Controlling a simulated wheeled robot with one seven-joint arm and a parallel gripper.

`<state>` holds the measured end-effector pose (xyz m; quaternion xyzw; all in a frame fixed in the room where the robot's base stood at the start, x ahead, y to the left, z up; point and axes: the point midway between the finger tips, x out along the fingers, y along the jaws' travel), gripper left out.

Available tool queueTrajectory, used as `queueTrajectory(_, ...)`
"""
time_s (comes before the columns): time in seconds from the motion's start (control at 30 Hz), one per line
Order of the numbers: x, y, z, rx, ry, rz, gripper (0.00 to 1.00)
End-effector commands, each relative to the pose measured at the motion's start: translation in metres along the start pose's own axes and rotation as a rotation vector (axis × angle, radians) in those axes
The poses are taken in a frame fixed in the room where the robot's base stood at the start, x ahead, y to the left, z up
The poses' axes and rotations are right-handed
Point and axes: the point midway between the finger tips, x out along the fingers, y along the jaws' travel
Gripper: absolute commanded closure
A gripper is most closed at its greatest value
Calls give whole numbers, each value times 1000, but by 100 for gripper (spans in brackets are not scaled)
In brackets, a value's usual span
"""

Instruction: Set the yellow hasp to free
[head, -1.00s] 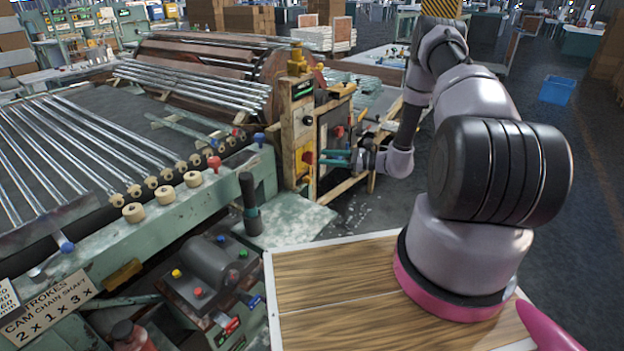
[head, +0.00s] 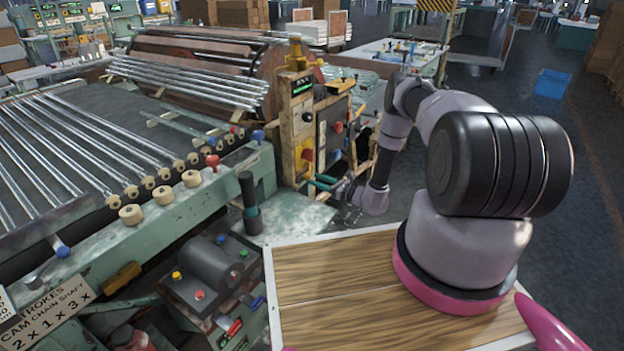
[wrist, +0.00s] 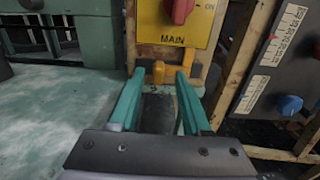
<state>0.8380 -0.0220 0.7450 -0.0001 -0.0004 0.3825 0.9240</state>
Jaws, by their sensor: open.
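In the wrist view a small yellow-orange hasp (wrist: 158,71) sits on the wooden post just below the yellow MAIN panel (wrist: 172,22). My gripper (wrist: 160,80) has two teal fingers, open and apart, pointing at the post. The hasp shows between the two fingertips, a little beyond them; contact cannot be made out. In the head view my gripper (head: 321,184) is low beside the control post, and the hasp is too small to tell there.
A red knob (wrist: 180,10) is on the MAIN panel above the fingers. A dark panel with scales and a blue knob (wrist: 290,104) stands to the right behind a wooden frame. A pale green ledge (wrist: 60,110) lies left and below. The roller machine (head: 130,185) fills the left.

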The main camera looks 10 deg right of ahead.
Motion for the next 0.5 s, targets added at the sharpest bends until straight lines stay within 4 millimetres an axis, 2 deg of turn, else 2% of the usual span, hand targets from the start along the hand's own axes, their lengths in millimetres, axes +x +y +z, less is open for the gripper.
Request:
queueTrajectory(0.03,8,1,0,-1,0,2,52)
queueTrajectory(0.2,23,0,0,0,1,1,52)
queueTrajectory(0.5,27,0,0,1,1,0,52)
